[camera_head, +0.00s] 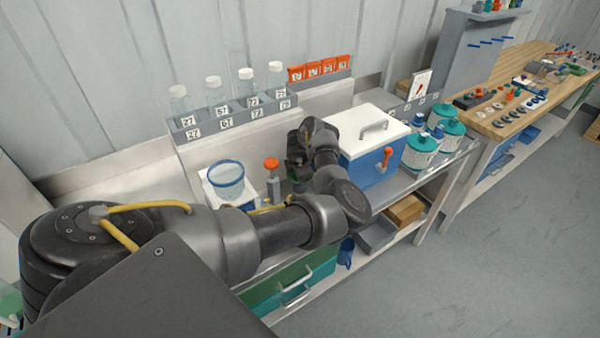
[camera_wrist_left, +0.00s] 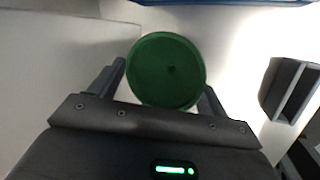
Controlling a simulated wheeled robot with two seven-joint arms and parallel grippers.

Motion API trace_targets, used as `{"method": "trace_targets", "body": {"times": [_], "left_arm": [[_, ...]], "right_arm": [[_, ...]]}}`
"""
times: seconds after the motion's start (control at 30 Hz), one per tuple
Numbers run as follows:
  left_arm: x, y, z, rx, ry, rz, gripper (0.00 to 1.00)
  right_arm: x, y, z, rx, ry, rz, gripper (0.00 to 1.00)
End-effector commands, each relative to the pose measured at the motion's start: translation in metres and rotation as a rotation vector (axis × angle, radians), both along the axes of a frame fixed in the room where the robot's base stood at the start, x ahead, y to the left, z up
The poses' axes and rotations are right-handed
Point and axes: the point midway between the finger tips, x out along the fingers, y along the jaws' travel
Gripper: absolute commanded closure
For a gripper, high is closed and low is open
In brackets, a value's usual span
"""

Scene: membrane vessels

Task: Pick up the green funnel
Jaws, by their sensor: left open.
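The green funnel (camera_wrist_left: 166,70) shows in the left wrist view as a round green disc seen from above, with a small dark spot near its middle. My left gripper (camera_wrist_left: 162,78) is open, with one finger on each side of the funnel. The left finger looks close to the rim, and the right finger is partly behind it; I cannot tell whether either touches. In the head view my left arm reaches over the bench, and its gripper (camera_head: 298,155) is largely hidden by the wrist. The funnel cannot be made out clearly there. My right gripper is not in view.
A blue-rimmed clear vessel (camera_head: 227,180) and an orange-topped item (camera_head: 272,175) stand left of the gripper. A blue box with a white lid (camera_head: 372,135) stands close on the right, with teal canisters (camera_head: 420,152) beyond. A rack of numbered bottles (camera_head: 230,118) is behind.

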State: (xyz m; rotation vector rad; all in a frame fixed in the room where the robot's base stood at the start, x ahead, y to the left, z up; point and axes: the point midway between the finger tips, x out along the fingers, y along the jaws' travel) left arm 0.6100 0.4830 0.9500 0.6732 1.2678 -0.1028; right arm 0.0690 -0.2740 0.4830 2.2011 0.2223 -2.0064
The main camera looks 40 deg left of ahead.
Motion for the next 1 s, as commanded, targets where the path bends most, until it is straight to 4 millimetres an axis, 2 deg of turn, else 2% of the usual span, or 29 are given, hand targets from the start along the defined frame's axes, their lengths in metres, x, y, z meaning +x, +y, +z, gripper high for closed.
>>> {"method": "trace_targets", "body": {"times": [0.07, 0.53, 1.0], "left_arm": [[0.0001, 0.0, 0.0002, 0.0, 0.0, 0.0, 0.37], [0.0003, 0.0001, 0.0006, 0.001, -0.001, -0.001, 0.99], [0.0004, 0.0041, 0.0035, 0.01, -0.005, 0.001, 1.0]], "right_arm": [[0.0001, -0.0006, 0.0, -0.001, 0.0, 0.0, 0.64], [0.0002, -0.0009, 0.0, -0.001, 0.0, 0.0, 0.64], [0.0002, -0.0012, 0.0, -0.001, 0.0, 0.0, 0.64]]}}
